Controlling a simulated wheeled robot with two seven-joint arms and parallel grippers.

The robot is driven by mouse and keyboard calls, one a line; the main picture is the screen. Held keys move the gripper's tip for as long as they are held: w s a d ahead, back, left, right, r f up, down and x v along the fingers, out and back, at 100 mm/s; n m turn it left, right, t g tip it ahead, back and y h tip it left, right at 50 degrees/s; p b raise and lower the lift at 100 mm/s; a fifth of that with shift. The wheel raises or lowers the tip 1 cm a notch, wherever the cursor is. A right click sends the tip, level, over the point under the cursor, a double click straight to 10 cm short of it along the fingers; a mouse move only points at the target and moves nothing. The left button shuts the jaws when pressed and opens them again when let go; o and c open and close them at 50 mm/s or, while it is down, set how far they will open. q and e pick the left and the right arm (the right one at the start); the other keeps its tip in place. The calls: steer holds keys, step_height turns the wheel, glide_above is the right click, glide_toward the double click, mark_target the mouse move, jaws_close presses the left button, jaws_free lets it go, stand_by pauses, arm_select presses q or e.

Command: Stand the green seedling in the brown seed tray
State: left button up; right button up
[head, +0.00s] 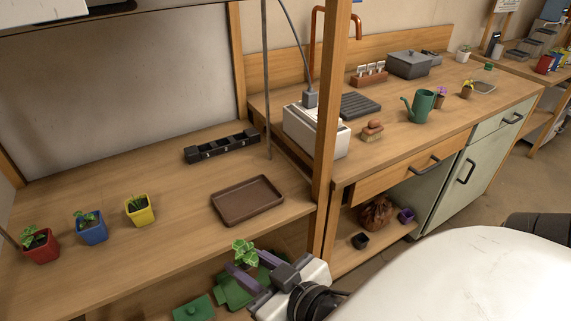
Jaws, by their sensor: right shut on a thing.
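The green seedling (244,252) shows as a leafy top at my right gripper (257,270), which is shut on it. The gripper is in front of and below the wooden shelf's front edge, and its fingers hide the seedling's lower part. The brown seed tray (247,201) lies flat and empty on the shelf, above and close to the gripper in the picture. My left gripper does not show.
Red (40,246), blue (91,228) and yellow (140,210) potted plants stand on the shelf's left. A black rack (221,146) stands behind the tray. A wooden post (329,130) rises right of it. Green items (194,309) lie below.

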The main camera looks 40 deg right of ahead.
steer(key=shift+m+h, duration=0.5)
steer(key=shift+h, duration=0.2)
steer(key=w+d+b, duration=0.1)
steer(key=w+d, duration=0.1)
steer(key=w, duration=0.2)
steer(key=w+d+f+b, duration=0.1)
steer(key=w+d, duration=0.2)
steer(key=w, duration=0.1)
steer(key=w+d+f, duration=0.1)
steer(key=w+d, duration=0.2)
steer(key=w, duration=0.1)
steer(key=shift+w+b, duration=0.3)
steer(key=shift+b, duration=0.1)
step_height(320, 180, up, 4)
steer(key=r+m+h+b, duration=0.1)
steer(key=b, duration=0.1)
glide_above(247, 201)
step_height(247, 201, down, 6)
steer(key=shift+d+r+b, duration=0.1)
steer(key=shift+b, duration=0.2)
steer(key=shift+f+b, duration=0.35)
steer(key=shift+f, duration=1.75)
steer(key=shift+f, duration=0.15)
steer(key=o, duration=1)
steer(key=shift+o, duration=0.2)
